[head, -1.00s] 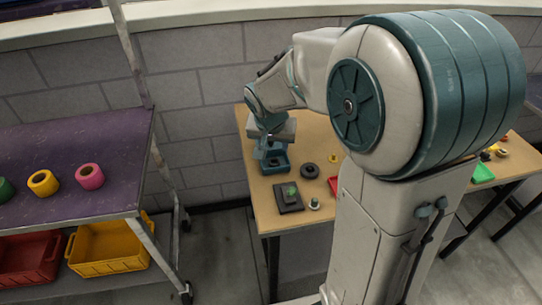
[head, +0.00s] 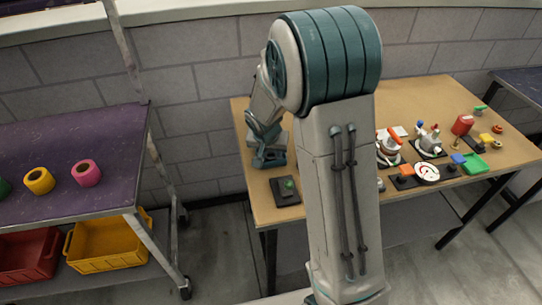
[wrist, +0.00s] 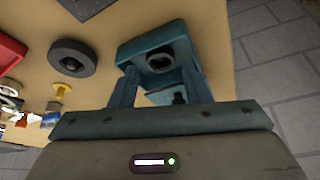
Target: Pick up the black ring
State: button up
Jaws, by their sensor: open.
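The black ring (wrist: 75,58), a thick dark ring, lies flat on the wooden table in the wrist view, left of my gripper (wrist: 160,80). In the head view my arm's upright column hides it. My gripper is open, and its teal fingers point down at a teal box-like part with a small dark hollow piece (wrist: 160,62) between them; I cannot tell what this piece is. No finger touches the black ring. In the head view my gripper (head: 268,153) is over the table's left end.
In the wrist view a red tray (wrist: 11,50) and a yellow spool-like piece (wrist: 62,88) lie beside the ring. Several tools and parts crowd the table's right side. A purple-topped shelf (head: 70,210) stands left.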

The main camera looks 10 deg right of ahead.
aim_at(270, 153)
jog(key=shift+x, duration=1.5)
jog(key=shift+w, duration=0.1)
jog(key=c, duration=0.7)
jog(key=shift+r, duration=0.15)
jog(key=shift+c, duration=0.2)
